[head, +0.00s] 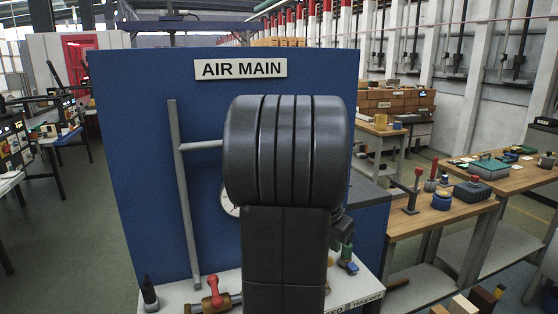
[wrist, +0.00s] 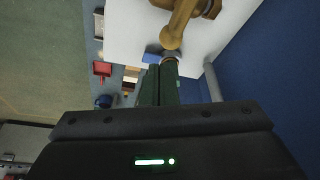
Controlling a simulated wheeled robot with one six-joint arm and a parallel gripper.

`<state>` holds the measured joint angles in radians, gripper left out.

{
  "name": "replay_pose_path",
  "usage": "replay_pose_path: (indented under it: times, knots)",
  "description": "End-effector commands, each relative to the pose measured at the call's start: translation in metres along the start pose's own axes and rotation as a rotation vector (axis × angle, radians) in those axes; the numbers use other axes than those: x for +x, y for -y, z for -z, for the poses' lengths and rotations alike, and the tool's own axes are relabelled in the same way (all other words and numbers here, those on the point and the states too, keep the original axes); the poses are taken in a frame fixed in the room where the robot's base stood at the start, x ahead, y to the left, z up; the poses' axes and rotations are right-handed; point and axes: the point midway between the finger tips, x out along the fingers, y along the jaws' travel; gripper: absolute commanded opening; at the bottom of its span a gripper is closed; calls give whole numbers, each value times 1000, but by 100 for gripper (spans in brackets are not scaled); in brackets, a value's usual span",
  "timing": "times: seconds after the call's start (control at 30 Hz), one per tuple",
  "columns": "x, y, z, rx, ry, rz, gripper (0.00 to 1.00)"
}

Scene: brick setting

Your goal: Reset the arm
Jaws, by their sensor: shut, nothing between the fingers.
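My gripper (wrist: 160,72) shows in the wrist view, with its two dark green fingers side by side and shut, nothing between them. Its fingertips point toward a brass fitting (wrist: 180,25) over a white bench top (wrist: 125,35); I cannot tell whether they touch. In the head view my dark arm stands upright in the middle, in front of the blue AIR MAIN panel (head: 140,150). It hides part of a round white gauge (head: 229,200) and the middle of the bench. The gripper itself is mostly hidden there behind the arm.
A red-handled valve (head: 213,294) and a black bottle-like item (head: 149,292) are at the bench's left. A grey vertical pipe (head: 183,190) runs up the panel. Wooden workbenches (head: 440,215) with tools stand to the right. Open floor (head: 60,220) lies left.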

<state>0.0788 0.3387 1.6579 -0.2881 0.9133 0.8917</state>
Motion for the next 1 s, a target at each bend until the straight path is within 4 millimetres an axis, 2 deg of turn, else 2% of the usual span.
replay_pose_path:
  times: [0.03, 0.13, 0.4, 0.8, 1.0]
  knots:
    - [-12, 1, 1, 4, -4, 3, 0]
    - [-27, 1, 1, 6, -4, 3, 0]
    - [-48, 1, 0, 8, 0, 0, 0]
    - [-47, 0, 0, 9, 1, -2, 0]
    - [-27, 0, 0, 9, 4, -5, 0]
